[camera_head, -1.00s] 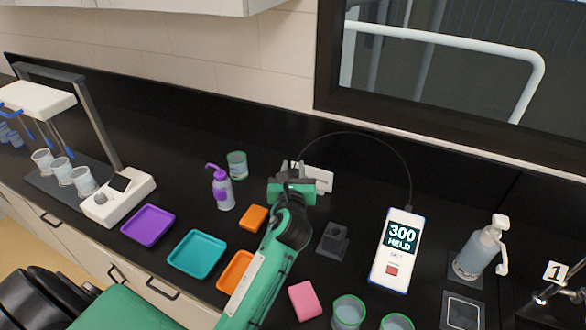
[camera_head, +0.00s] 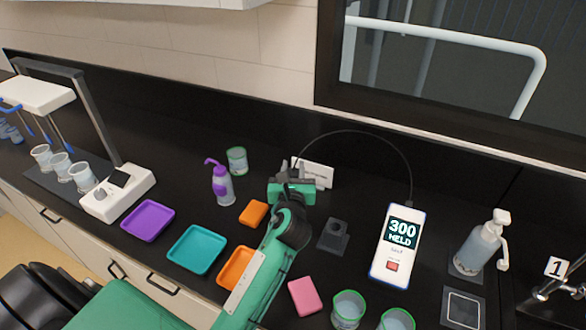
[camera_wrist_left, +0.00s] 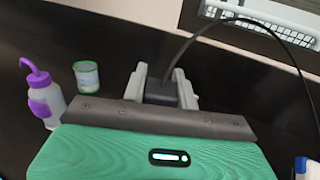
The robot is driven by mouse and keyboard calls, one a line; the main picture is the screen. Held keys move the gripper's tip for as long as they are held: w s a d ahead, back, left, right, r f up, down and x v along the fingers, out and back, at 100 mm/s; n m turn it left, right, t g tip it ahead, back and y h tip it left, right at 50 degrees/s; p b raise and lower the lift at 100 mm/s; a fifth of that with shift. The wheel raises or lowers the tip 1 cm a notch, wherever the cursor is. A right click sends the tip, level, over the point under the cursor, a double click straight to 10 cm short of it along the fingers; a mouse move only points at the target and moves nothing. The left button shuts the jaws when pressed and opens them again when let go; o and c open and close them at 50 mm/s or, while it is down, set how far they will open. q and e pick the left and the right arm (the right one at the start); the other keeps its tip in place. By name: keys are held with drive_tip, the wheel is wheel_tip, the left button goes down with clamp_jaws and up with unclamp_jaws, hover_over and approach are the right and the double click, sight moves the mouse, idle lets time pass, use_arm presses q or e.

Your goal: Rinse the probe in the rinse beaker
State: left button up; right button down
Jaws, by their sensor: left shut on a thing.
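My left gripper (camera_head: 292,168) is shut on the probe, whose dark top block (camera_wrist_left: 161,92) sits between the fingers in the left wrist view. A thin black cable (camera_head: 365,133) loops from it to the white and blue meter (camera_head: 398,248), which reads "300 HELD". The probe's lower end is hidden. A green-rimmed beaker (camera_head: 237,160) stands at the back, left of the gripper and apart from it. Two more green-rimmed beakers with liquid stand at the front, one at left (camera_head: 348,310) and one at right (camera_head: 397,320). I cannot tell which beaker is for rinsing.
A purple-capped wash bottle (camera_head: 222,185) stands near the back beaker. A dark stand (camera_head: 333,236), an orange block (camera_head: 254,213), a pink block (camera_head: 305,296) and purple (camera_head: 148,221), teal (camera_head: 196,249) and orange (camera_head: 236,268) trays lie around the arm.

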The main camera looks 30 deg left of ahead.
use_arm(q)
wheel_tip(320, 180, down, 7)
drive_tip(key=b, duration=0.3)
drive_tip(key=shift+r+b, duration=0.15)
drive_tip(key=shift+b, duration=0.15)
idle(0.5)
idle(0.3)
drive_tip(key=shift+w+p, duration=0.35)
drive_tip(key=shift+w, duration=0.05)
drive_tip(key=shift+s+a, duration=0.1)
drive_tip(key=shift+s+a+p, duration=0.3)
drive_tip(key=shift+s+p, duration=0.05)
drive_tip(key=shift+p, duration=0.05)
drive_tip(key=shift+s+d, duration=0.35)
drive_tip(key=shift+d, duration=0.05)
idle(0.3)
drive_tip(key=shift+w+p, duration=0.4)
drive_tip(key=shift+p, duration=0.1)
drive_tip(key=shift+r, duration=0.1)
idle(0.4)
